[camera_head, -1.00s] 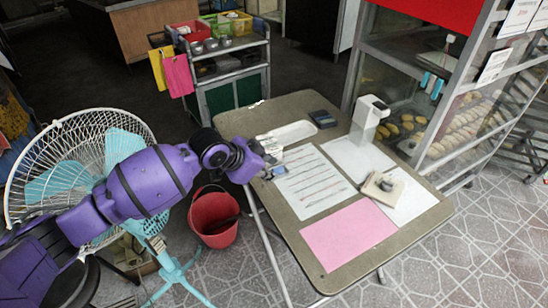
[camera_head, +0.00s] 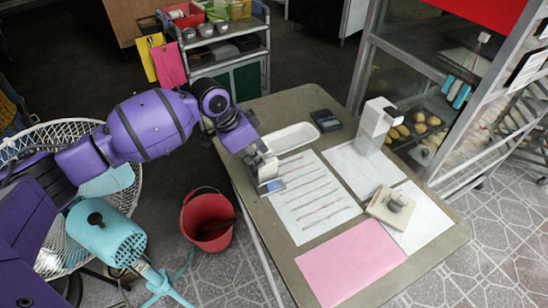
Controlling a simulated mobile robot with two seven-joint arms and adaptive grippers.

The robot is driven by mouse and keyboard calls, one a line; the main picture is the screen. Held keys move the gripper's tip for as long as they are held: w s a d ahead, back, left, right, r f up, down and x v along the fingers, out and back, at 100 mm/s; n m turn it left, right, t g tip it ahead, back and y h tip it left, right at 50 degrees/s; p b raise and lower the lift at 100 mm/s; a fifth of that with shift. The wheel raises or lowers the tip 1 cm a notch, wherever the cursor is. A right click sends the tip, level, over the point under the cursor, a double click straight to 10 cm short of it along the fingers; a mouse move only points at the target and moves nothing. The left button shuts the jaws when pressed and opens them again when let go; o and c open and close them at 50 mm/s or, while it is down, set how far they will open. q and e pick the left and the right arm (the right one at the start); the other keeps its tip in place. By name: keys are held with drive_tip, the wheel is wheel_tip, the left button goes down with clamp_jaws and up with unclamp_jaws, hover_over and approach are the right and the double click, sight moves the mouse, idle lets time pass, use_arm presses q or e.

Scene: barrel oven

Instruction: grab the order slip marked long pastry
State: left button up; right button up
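My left gripper (camera_head: 266,174) reaches in from the left, pointing down over the table's left edge. It is at the left border of a white sheet printed with several long lines (camera_head: 315,197). A small grey-blue patch shows at its fingertips. I cannot tell whether this is a finger pad or a held thing, or whether the fingers are parted. A pink sheet (camera_head: 350,265) lies at the front of the table. A yellow slip (camera_head: 146,58) and a pink slip (camera_head: 169,64) hang on the cart. No writing is readable, so I cannot tell which slip is marked long pastry.
The table (camera_head: 240,196) also holds a white tray (camera_head: 288,138), a dark device (camera_head: 326,121), a white upright device (camera_head: 377,118) and a cream block (camera_head: 390,206). A red bucket (camera_head: 207,222) and a fan (camera_head: 108,233) stand left of the table. A glass bread case (camera_head: 430,90) stands behind right.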

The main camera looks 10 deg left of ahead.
sight(266, 162)
use_arm(q)
drive_tip(key=shift+w+d+f, duration=0.15)
drive_tip(key=shift+d+f, duration=0.45)
drive_tip(key=shift+f, duration=0.3)
drive_tip(key=x, duration=0.2)
drive_tip(key=shift+w+d+f, duration=0.2)
drive_tip(key=shift+w+f, duration=0.1)
drive_tip(key=shift+f, duration=0.05)
drive_tip(key=shift+w+d+f, duration=0.1)
drive_tip(key=shift+f, duration=0.15)
drive_tip(key=c, duration=0.4)
use_arm(e)
drive_tip(key=shift+w+r, duration=0.1)
drive_tip(key=shift+w, duration=0.1)
